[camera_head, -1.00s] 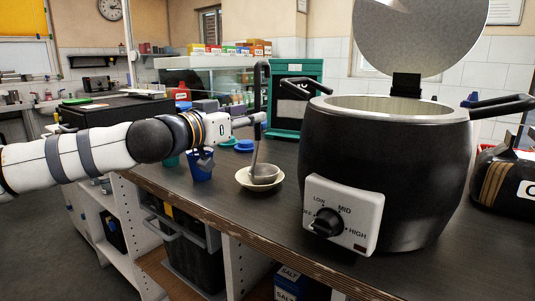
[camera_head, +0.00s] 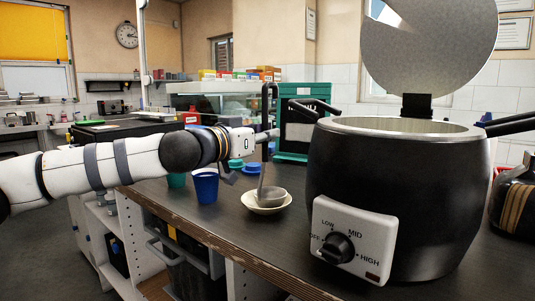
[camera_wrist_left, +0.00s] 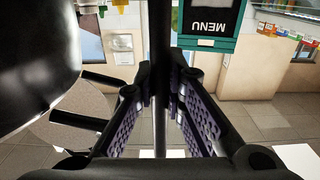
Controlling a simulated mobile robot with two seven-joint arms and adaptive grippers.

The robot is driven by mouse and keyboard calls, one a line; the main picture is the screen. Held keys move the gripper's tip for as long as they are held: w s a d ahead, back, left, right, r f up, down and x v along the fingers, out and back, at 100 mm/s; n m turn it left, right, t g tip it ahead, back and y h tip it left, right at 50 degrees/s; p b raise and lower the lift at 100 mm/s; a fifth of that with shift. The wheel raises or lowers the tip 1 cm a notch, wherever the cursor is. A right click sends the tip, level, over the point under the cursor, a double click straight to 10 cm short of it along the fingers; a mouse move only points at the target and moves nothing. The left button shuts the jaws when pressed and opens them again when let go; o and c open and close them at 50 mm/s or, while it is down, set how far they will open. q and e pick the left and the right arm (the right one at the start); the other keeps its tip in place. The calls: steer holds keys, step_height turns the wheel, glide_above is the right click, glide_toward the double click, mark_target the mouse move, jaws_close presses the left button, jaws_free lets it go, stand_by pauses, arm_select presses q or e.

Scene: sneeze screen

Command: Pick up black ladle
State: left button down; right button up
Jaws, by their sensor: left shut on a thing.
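The ladle stands nearly upright, with a dark handle (camera_head: 265,105) hooked at the top and a greyish cup (camera_head: 272,196). The cup sits in or just over a small cream bowl (camera_head: 254,208) on the counter; I cannot tell whether they touch. My left gripper (camera_head: 268,135) reaches in from the left and is shut on the handle, above the cup. In the left wrist view the dark handle (camera_wrist_left: 160,45) runs upright between the fingers of my left gripper (camera_wrist_left: 160,98). My right gripper is not in view.
A large black soup kettle (camera_head: 420,190) with its lid (camera_head: 430,45) raised stands right of the ladle. A blue cup (camera_head: 206,187) stands left of the bowl, below my left arm. A green menu box (camera_head: 296,135) is behind. The counter's front edge (camera_head: 220,250) is close.

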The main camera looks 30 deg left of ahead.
mark_target(264, 109)
arm_select(q)
steer(key=r, duration=0.1)
steer(key=r+p, duration=0.1)
steer(key=r, duration=0.1)
steer(key=s+r+p, duration=0.1)
steer(key=r, duration=0.1)
steer(key=shift+d+r, duration=0.1)
steer(key=shift+r, duration=0.15)
steer(key=s+d+r+p, duration=0.1)
steer(key=s+d+r, duration=0.1)
steer(key=s, duration=0.4)
steer(key=s+d+r+p, duration=0.2)
steer(key=s+d+r, duration=0.1)
steer(key=s+r, duration=0.2)
steer(key=shift+s+r, duration=0.2)
steer(key=shift+s, duration=0.35)
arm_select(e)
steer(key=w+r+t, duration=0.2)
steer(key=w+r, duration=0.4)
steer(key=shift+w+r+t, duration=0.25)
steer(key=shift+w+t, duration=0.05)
